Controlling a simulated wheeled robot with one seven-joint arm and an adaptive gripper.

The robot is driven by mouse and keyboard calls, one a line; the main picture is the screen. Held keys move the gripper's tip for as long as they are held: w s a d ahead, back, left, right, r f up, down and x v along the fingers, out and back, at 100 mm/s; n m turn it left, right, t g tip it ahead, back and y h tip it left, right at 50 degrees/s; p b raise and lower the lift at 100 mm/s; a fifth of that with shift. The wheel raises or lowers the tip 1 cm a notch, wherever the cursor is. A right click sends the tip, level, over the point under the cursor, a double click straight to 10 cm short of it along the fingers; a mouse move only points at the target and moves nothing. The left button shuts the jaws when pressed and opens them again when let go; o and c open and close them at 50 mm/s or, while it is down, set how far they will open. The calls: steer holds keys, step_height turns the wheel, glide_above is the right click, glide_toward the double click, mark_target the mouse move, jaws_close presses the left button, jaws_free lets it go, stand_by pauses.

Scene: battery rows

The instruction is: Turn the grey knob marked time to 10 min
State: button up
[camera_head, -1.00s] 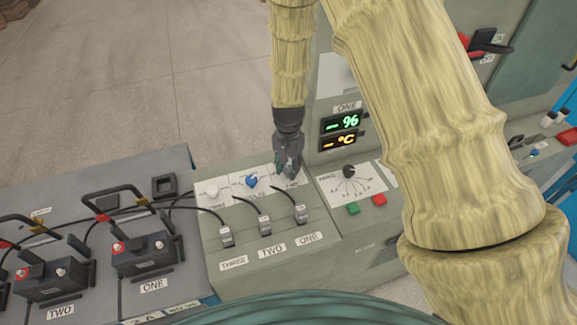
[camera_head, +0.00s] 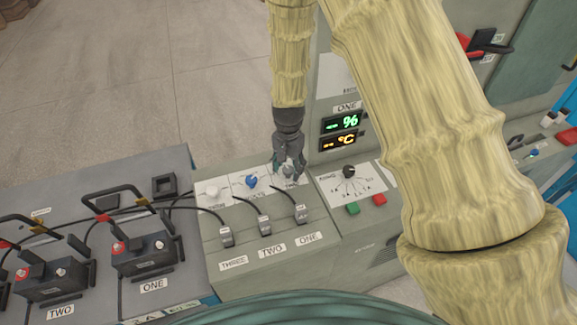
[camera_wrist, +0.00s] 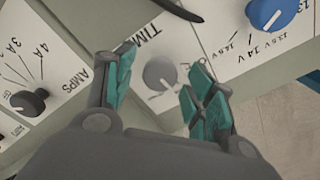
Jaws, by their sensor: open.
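The grey knob (camera_wrist: 160,74) sits on a white plate (camera_wrist: 142,38) marked TIME in the wrist view. My gripper (camera_wrist: 160,88) is open, its teal-padded fingers on either side of the knob in that view, with a gap to each side. I cannot tell how far above the knob the fingertips are. In the head view my gripper (camera_head: 289,172) points down over the right plate of the panel and hides most of the knob. The time markings are mostly covered by the fingers, so I cannot read the setting.
A blue knob (camera_head: 251,181) and a white knob (camera_head: 212,191) stand to the left on the panel. A black AMPS knob (camera_wrist: 29,102) is nearby, shown also in the head view (camera_head: 348,171). Cable plugs (camera_head: 302,214) sit in front, and the display cabinet (camera_head: 330,92) rises behind.

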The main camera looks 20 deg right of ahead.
mark_target(288, 168)
step_height(288, 168, up, 12)
stand_by(0.7)
stand_by(0.4)
